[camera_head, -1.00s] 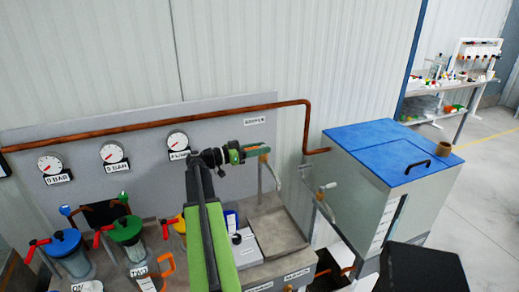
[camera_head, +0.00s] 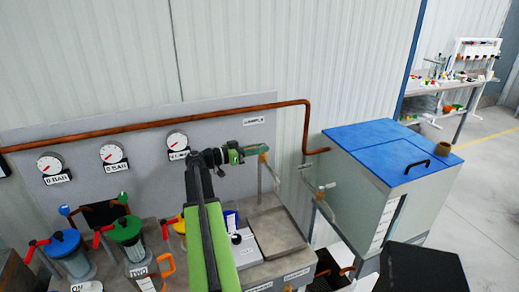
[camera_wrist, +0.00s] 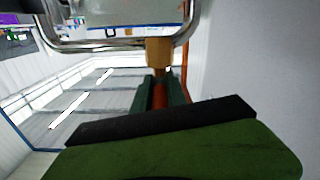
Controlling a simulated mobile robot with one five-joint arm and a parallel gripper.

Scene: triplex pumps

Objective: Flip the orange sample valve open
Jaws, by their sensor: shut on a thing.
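My gripper (camera_head: 245,152) is at the sample valve, in front of the grey panel under the sample label (camera_head: 253,121). In the wrist view my green fingers (camera_wrist: 158,90) are shut on the orange sample valve lever (camera_wrist: 159,98), which lies between them. The brass-coloured valve body (camera_wrist: 159,53) is just beyond the fingertips, next to a bent metal pipe (camera_wrist: 100,44). In the head view, the fingers and arm hide most of the lever. I cannot tell the lever's exact angle.
A copper pipe (camera_head: 225,108) runs along the panel above my gripper. A tank with a blue lid (camera_head: 390,150) stands to the right. Pumps with coloured tops (camera_head: 126,229) and red levers stand at the lower left. A flat grey bench top (camera_head: 275,232) lies below.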

